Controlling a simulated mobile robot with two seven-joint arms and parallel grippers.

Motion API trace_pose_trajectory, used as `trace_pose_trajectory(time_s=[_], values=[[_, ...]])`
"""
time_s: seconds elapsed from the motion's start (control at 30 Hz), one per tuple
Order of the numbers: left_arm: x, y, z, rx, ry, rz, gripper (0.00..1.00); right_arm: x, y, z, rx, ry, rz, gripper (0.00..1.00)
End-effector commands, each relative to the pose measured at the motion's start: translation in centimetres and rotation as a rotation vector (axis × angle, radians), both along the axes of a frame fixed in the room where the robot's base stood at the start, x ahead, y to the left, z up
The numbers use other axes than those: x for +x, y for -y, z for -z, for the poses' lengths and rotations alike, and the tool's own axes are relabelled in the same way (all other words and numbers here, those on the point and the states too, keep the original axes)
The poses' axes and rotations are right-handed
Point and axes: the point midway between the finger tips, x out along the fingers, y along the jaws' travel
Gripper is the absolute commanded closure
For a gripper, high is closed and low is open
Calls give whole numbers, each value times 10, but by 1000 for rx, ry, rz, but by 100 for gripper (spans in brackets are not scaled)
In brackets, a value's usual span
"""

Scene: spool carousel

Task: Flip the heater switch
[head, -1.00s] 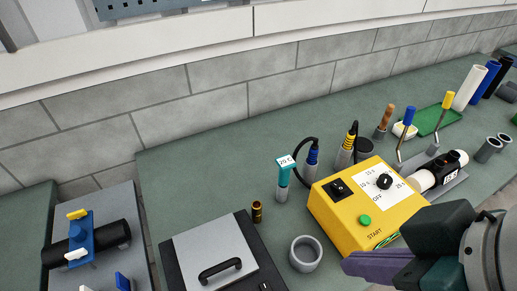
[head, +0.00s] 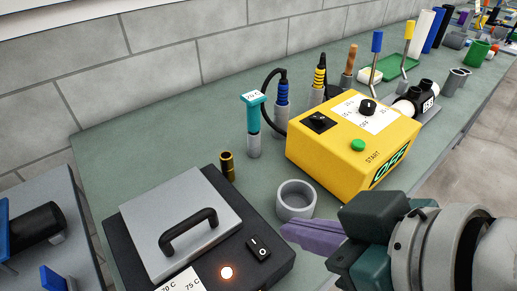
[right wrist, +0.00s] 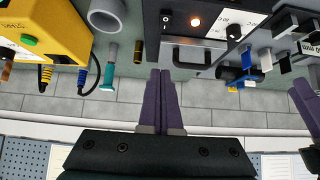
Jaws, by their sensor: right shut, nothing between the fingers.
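The heater is a black box with a grey metal lid (head: 180,222) and a black handle, low in the head view. Its black rocker switch (head: 259,248) is on the front right of its top; which side is pressed I cannot tell. A lamp (head: 227,273) beside the switch glows orange. My right gripper (head: 284,229) has purple fingers, shut and empty, up and right of the switch and apart from it. In the right wrist view the shut fingers (right wrist: 162,74) point toward the heater, with the switch (right wrist: 165,20) beyond them. Part of my left gripper (right wrist: 303,103) shows at the right edge.
A yellow box (head: 350,150) with a knob, green button and own black switch stands behind my right gripper. A grey cup (head: 296,200), a brass cylinder (head: 228,166) and a teal-topped probe (head: 254,125) stand near the heater. Green bench is bare left of the probe.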

Motion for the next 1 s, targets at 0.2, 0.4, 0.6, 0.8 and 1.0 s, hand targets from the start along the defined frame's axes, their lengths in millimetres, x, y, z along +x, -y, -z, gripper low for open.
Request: trace_pose_trajectory(time_s=[0.2,0.4,0.6,0.8,1.0], values=[[0,2,0,-7,1,-3,36,1,0,1,-1,-2,1,100],[0,2,3,-6,1,-3,36,13,-9,17,-1,-2,2,100],[1,1,9,-4,1,-2,36,35,-26,45,1,-3,2,100],[1,0,17,0,2,0,36,56,-41,72,0,-2,1,100],[1,-1,22,5,2,3,36,57,-41,100,-1,-4,1,100]])
